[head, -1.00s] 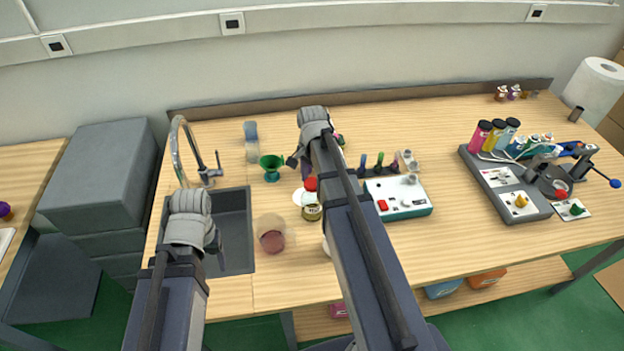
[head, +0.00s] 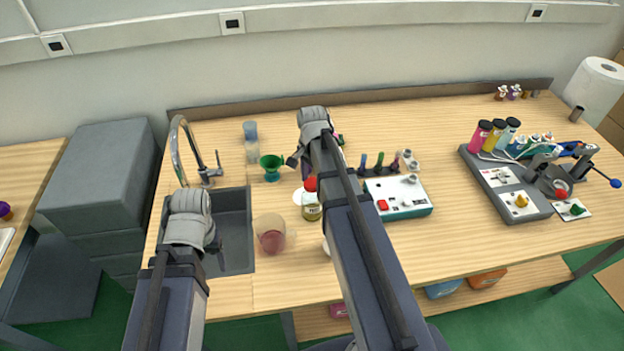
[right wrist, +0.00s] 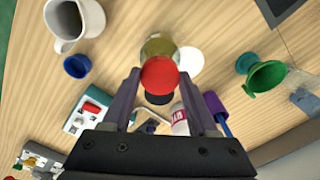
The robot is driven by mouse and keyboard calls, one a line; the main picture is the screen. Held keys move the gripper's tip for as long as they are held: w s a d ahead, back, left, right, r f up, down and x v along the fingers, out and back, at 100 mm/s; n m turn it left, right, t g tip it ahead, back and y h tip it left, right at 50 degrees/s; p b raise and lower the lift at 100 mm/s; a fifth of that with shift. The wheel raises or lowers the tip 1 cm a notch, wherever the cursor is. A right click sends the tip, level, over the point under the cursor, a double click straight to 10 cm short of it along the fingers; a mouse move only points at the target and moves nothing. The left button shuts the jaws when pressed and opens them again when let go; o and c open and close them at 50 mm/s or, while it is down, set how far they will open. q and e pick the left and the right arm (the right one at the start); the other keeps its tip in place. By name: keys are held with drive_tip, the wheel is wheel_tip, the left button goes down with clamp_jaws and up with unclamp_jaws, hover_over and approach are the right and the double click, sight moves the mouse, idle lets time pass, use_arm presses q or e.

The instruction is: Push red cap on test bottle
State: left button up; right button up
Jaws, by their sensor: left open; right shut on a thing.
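The red cap (right wrist: 159,76) is between the fingertips of my right gripper (right wrist: 160,80), which is shut on it. It also shows in the head view (head: 311,184). The test bottle (head: 312,209), clear with yellowish contents, stands upright on the table directly below the cap. In the right wrist view the cap covers part of the bottle (right wrist: 157,46). I cannot tell whether cap and bottle touch. My right arm hides part of the gripper in the head view. My left gripper (head: 215,243) is open and empty by the sink, well left of the bottle.
A white disc (right wrist: 189,60) lies beside the bottle. A beaker with reddish contents (head: 271,236) stands left of it, near the sink (head: 236,230). A green funnel (head: 271,165) is behind. A white-and-teal device (head: 400,196) stands to the right. The front right table is clear.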

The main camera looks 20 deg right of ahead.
drive_tip(key=shift+f, duration=0.1)
idle(0.7)
drive_tip(key=o, duration=1.5)
drive_tip(key=shift+r+p, duration=3.5)
drive_tip(key=shift+r, duration=0.05)
clamp_jaws()
